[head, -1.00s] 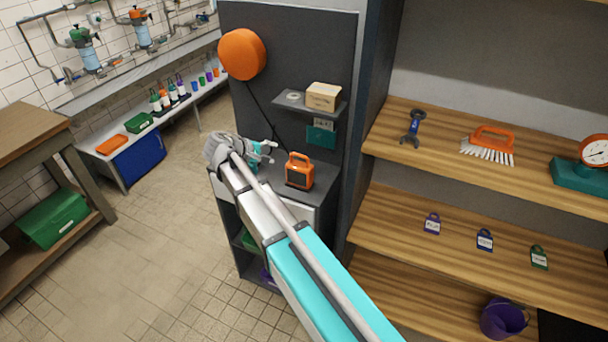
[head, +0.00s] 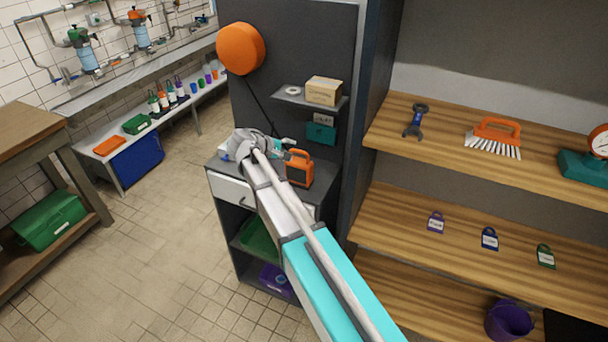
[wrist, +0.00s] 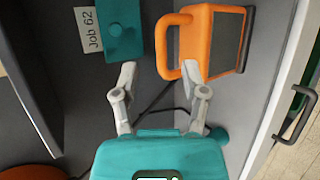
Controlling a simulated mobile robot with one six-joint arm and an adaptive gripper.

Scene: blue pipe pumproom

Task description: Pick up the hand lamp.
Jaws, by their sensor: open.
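The hand lamp (head: 299,168) is an orange box with a dark front panel and a loop handle on top. It stands on the grey counter of the workstation, beside the dark back panel. In the wrist view the lamp (wrist: 211,42) is beyond the fingertips, with its handle towards the left. My gripper (wrist: 160,82) is open, with nothing between its fingers; the right fingertip is close to the lamp's handle, and I cannot tell whether they touch. In the head view my arm's wrist hides most of the gripper and part of the counter.
A teal box (head: 320,133) with a "Job 62" label (wrist: 89,30) is on the back panel above the lamp. A small shelf (head: 291,97) with a cardboard box (head: 323,91) juts out higher up. A dark cord hangs from the orange reel (head: 241,49). Wooden shelves (head: 450,140) stand right.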

